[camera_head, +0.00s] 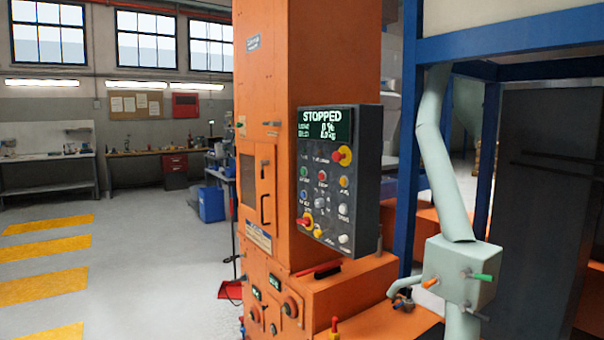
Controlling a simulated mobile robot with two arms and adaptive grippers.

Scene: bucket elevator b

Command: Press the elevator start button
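The bucket elevator (340,60) is a tall orange housing in the middle of the view. A dark grey control panel (368,180) is fixed to it. The panel's display (324,123) reads "STOPPED". Below the display are several buttons and knobs, among them a green button (304,173), a red one (322,176), a blue one (304,196) and a red-and-yellow emergency-stop type knob (343,155). The button labels are too small to read surely, so I cannot tell which is the start button. Neither of my grippers shows in the view.
Blue steel posts (408,150) and a pale pipe with a valve box (460,270) stand right of the panel. An orange ledge (350,285) juts out below it. Open grey floor (150,250) lies to the left, with workbenches (45,160) behind.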

